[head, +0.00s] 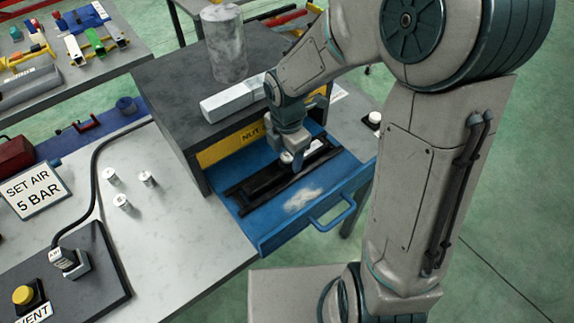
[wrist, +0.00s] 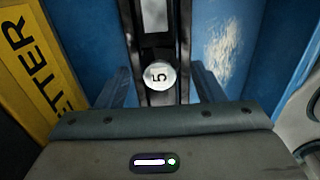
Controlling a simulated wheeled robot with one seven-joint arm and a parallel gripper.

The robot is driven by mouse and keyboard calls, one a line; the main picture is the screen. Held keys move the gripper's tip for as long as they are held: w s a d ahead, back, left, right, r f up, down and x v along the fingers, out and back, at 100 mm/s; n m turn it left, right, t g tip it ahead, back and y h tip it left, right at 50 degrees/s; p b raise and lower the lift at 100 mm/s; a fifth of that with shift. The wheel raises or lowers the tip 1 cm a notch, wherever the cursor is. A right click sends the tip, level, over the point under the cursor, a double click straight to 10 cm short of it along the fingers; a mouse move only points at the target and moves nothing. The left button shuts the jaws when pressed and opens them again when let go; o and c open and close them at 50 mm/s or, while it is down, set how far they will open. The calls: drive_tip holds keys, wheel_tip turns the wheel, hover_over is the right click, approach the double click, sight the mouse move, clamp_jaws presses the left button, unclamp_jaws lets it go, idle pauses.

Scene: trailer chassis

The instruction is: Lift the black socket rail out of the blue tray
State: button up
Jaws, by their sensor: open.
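The black socket rail (head: 262,188) lies in the open blue tray (head: 268,229), which looks like a pulled-out drawer. The rail also shows in the wrist view (wrist: 184,40), running up the picture. A round silver socket marked 5 (wrist: 160,75) sits on it. My gripper (head: 292,162) points down over the middle of the rail. Its two fingers stand apart on either side of the rail in the wrist view, with the rail and socket between them. The gripper hides part of the rail. I cannot tell whether the fingers touch it.
A dark cabinet (head: 170,95) stands behind the tray, with a grey cylinder (head: 224,45) and a pale block (head: 232,99) on top. A yellow label (head: 230,145) is behind the rail. Several silver pieces (head: 122,202) stand on the left bench. The tray's front handle (head: 335,217) sticks out.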

drive_tip(key=shift+f, duration=1.3)
drive_tip(key=c, duration=1.2)
clamp_jaws()
drive_tip(key=shift+r, duration=0.15)
